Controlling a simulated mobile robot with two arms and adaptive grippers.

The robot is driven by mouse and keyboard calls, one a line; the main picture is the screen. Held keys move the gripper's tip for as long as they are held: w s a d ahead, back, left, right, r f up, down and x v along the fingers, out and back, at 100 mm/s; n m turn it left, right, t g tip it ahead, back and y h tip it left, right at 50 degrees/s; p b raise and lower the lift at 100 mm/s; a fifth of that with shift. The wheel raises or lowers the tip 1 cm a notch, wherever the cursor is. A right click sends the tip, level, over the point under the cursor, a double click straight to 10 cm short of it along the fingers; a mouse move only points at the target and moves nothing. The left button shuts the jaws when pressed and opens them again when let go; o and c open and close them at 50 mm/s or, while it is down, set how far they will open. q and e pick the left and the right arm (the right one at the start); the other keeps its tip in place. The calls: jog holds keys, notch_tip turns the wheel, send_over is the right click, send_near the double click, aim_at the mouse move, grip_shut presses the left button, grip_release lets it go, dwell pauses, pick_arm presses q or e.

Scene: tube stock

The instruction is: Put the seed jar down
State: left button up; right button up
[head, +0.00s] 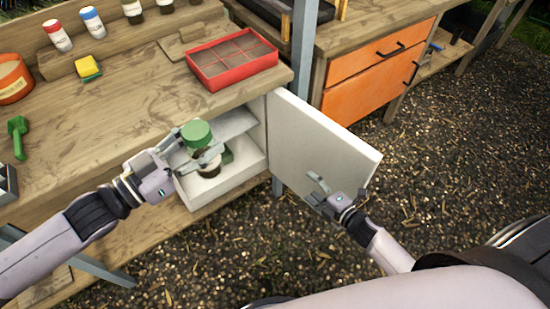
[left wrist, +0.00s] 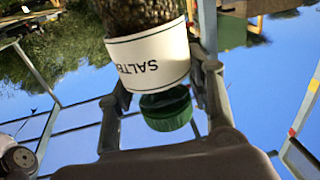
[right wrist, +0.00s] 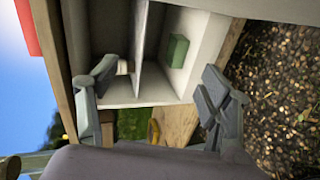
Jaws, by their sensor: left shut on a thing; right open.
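My right gripper (head: 338,195) is open and empty by the lower part of the open white door (head: 315,140). Its spread fingers show in the right wrist view (right wrist: 155,95).
A green block (right wrist: 178,50) stands inside the cabinet, which has an inner shelf. On the bench above are a red sectioned tray (head: 232,85), a yellow-and-green sponge (head: 88,70), a green hand tool (head: 18,135) and an orange pot (head: 12,78). Gravel ground lies right of the door.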

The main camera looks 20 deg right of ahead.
jog(key=a+r+n+y, duration=0.4)
jog(key=r+n, duration=0.3)
jog(key=r, duration=0.3)
jog(key=a+r+n+y, duration=0.3)
jog(key=r+n, duration=0.4)
jog(key=r, duration=0.2)
jog(key=s+a+r+n+g+y, duration=0.5)
jog(key=s+a+r+n+g, duration=0.15)
jog(key=r+n, duration=0.55)
jog(key=w+a, duration=0.1)
jog(key=a, duration=0.3)
jog(key=w+a+n, duration=0.1)
jog(key=w+a, duration=0.1)
jog(key=a, duration=0.1)
jog(key=w+a+f+n, duration=0.1)
jog(key=w+a, duration=0.1)
jog(key=a, duration=0.2)
jog(key=shift+a+f, duration=0.1)
jog(key=shift+a, duration=0.25)
jog(key=shift+c, duration=0.2)
